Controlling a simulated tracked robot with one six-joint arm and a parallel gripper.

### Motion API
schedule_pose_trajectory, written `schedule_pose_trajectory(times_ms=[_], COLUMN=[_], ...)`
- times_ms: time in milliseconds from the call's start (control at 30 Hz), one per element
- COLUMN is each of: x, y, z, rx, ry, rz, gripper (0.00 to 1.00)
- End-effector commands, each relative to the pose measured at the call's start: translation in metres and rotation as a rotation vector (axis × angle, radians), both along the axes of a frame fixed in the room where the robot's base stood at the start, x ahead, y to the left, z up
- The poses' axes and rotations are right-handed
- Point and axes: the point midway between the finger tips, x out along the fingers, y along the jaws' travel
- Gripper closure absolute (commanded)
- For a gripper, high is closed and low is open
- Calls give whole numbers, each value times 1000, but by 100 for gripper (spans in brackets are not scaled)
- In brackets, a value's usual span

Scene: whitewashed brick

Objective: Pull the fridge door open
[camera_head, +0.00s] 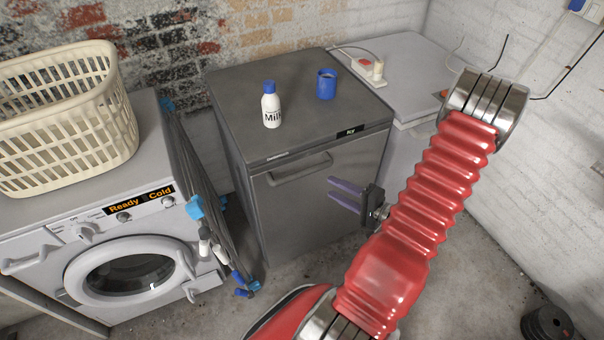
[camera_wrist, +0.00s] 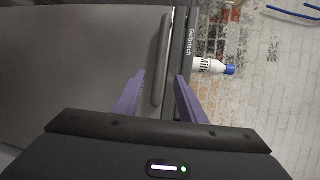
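The dark grey fridge (camera_head: 310,210) stands against the brick wall in the middle of the head view, its door shut. Its handle (camera_head: 299,170) is a horizontal bar near the top left of the door. My gripper (camera_head: 332,194) is in front of the door, below and to the right of the handle, with its purple fingers spread apart. In the wrist view the door (camera_wrist: 75,65) fills the left side. There the handle (camera_wrist: 161,60) lies beyond the open fingertips (camera_wrist: 160,82), in line with the gap between them. Nothing is between the fingers.
A milk bottle (camera_head: 271,106) and a blue mug (camera_head: 326,84) stand on the fridge top. A folded drying rack (camera_head: 207,190) and a washing machine (camera_head: 130,230) with a laundry basket (camera_head: 70,120) are to the left. A white cabinet (camera_head: 400,75) is behind right. Floor at right is mostly clear.

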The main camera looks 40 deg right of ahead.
Motion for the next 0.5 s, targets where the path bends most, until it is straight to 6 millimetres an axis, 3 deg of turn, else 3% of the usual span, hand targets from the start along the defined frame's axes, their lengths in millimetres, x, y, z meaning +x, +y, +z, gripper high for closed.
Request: schedule_pose_trajectory(times_ms=[267, 500], x=[3, 21], y=[1, 3], z=[0, -3], rx=[0, 1], ry=[1, 1], rz=[3, 5], gripper=[63, 63])
